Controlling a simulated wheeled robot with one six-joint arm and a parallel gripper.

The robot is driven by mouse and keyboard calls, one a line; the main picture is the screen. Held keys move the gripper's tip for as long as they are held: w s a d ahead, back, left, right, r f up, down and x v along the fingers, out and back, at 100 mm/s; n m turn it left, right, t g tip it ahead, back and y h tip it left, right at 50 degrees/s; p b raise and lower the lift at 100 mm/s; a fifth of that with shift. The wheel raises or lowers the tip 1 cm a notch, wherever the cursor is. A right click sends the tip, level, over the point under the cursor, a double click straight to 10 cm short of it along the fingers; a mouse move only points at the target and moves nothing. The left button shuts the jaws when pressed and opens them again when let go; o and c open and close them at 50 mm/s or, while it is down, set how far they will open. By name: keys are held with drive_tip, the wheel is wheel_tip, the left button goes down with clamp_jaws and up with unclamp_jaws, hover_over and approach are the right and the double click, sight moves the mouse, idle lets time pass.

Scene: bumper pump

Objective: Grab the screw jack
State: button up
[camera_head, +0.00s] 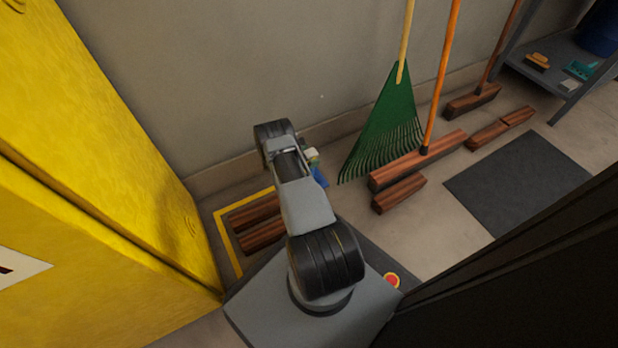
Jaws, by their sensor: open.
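I cannot make out a screw jack for certain. A small blue piece (320,177) shows just right of my arm, low near the wall. A small pale, yellowish piece sits just above it in the picture. My arm hides most of whatever these belong to, so I cannot tell what they are. My arm reaches from my base toward the wall and bends down at its far joint. My gripper is hidden behind the arm, so its place relative to the jack does not show.
Reddish-brown wooden blocks (262,236) lie inside a yellow floor line at left. A yellow cabinet (110,190) stands close on the left. A green rake (388,125) and brooms (418,160) lean at the wall. A dark mat (518,182) and bare floor lie right.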

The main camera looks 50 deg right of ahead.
drive_tip(key=shift+c, duration=0.4)
clamp_jaws()
drive_tip(key=shift+r, duration=0.15)
idle(0.5)
